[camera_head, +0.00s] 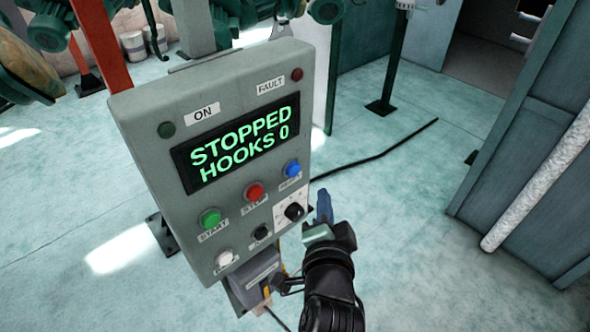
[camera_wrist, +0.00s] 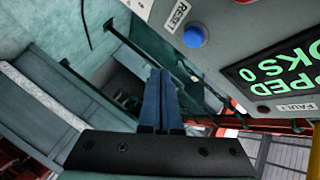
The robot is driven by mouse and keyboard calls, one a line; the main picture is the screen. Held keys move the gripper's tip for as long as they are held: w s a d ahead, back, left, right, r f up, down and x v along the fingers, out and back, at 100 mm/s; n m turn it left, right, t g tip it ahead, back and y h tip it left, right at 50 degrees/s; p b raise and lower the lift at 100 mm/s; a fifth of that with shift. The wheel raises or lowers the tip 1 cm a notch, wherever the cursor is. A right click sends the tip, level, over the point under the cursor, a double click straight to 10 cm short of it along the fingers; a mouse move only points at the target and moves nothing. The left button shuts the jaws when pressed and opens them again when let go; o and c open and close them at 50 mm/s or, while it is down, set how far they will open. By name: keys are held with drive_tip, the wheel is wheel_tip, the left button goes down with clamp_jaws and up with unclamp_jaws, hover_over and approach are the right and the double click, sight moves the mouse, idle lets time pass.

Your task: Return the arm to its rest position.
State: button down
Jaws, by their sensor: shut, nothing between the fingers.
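My gripper (camera_head: 324,207) is at the lower right of the control panel (camera_head: 150,110) in the head view, close beside the panel's right edge. In the wrist view my gripper (camera_wrist: 161,100) shows its two blue fingers side by side, shut with nothing between them. The panel (camera_wrist: 225,45) fills the upper right of the wrist view. Its display (camera_head: 238,150) reads "STOPPED HOOKS 0". The blue reset button (camera_head: 293,170) is just above my fingertips in the head view, and it also shows in the wrist view (camera_wrist: 194,36). I cannot tell the exact gap between fingers and panel.
Green (camera_head: 210,218) and red (camera_head: 255,192) buttons and a black knob (camera_head: 294,211) sit on the panel. A black cable (camera_head: 385,151) lies on the floor. A grey-green cabinet (camera_head: 500,165) with a white pipe (camera_head: 540,180) stands at right. Open floor (camera_head: 410,230) lies between.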

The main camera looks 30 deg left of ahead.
drive_tip(key=w+d+r+n+t+h+b, duration=0.1)
drive_tip(key=d+r+n+t, duration=0.15)
drive_tip(key=r, duration=0.75)
drive_tip(key=w+d+r+n+t+h+b, duration=0.1)
drive_tip(key=d+r+t, duration=0.3)
drive_tip(key=r, duration=0.6)
drive_tip(key=s+d+r+n+t+h+b, duration=0.1)
drive_tip(key=s+d+r+t, duration=0.1)
drive_tip(key=s+r, duration=0.2)
drive_tip(key=s+d+r+n+t+h, duration=0.1)
drive_tip(key=s+d+r+t+h, duration=0.1)
drive_tip(key=r, duration=0.8)
drive_tip(key=s+d+r+n+t+h+b, duration=0.1)
drive_tip(key=s+d+r+t, duration=0.2)
drive_tip(key=s+r, duration=0.3)
drive_tip(key=shift+s+d+r+h+b, duration=0.3)
drive_tip(key=shift+d+r+h+b, duration=0.1)
drive_tip(key=shift+d+r, duration=0.3)
